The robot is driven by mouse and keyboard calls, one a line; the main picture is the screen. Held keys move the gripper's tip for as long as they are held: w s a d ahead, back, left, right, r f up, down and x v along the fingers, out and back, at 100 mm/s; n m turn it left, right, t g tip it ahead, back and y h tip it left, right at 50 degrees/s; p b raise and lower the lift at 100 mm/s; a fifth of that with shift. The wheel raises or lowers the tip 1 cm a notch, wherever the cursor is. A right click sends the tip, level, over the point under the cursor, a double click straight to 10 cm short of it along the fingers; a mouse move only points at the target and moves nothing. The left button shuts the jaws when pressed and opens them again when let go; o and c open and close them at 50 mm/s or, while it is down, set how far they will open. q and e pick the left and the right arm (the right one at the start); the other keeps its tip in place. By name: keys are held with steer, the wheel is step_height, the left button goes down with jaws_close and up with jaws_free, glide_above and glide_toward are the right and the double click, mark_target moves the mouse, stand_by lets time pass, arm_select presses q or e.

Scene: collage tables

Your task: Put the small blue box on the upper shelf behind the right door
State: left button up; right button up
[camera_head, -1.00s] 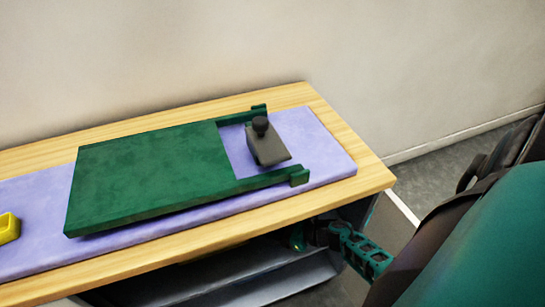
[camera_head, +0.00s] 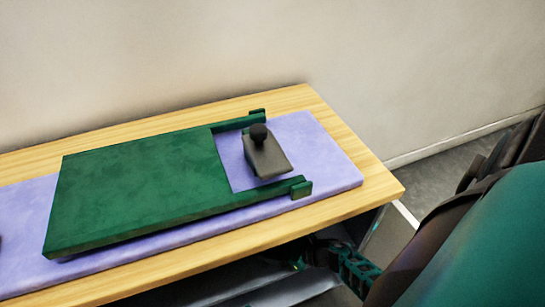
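The small blue box is not visible. Below the table's front edge, a grey shelf-like surface (camera_head: 285,288) shows in shadow; I cannot tell which shelf it is. A pale upright panel (camera_head: 392,236) stands under the table's right end and may be the right door. My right arm comes in from the right. Its gripper (camera_head: 303,262) is low at the dark opening under the table, mostly in shadow. Its fingers are too hidden to tell whether they are open or hold anything. My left gripper is not in view.
The wooden table (camera_head: 365,165) has a lilac mat (camera_head: 320,150). On it lies a large green board (camera_head: 140,190) with two arms around a grey block with a black knob (camera_head: 265,158). A wall stands behind. Bare floor (camera_head: 440,165) lies to the right.

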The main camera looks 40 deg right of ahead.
steer(key=o, duration=1.1)
arm_select(q)
steer(key=shift+s+f, duration=0.15)
steer(key=shift+f, duration=0.05)
arm_select(e)
steer(key=shift+r, duration=0.1)
steer(key=p+v, duration=0.1)
steer(key=v, duration=0.5)
steer(key=shift+s+d+r+p, duration=0.15)
steer(key=shift+s+p, duration=0.05)
steer(key=shift+p, duration=0.1)
steer(key=shift+s+d+r, duration=0.2)
steer(key=shift+s, duration=0.2)
arm_select(q)
steer(key=shift+a+r, duration=0.3)
steer(key=shift+r, duration=0.1)
arm_select(e)
steer(key=shift+a, duration=0.1)
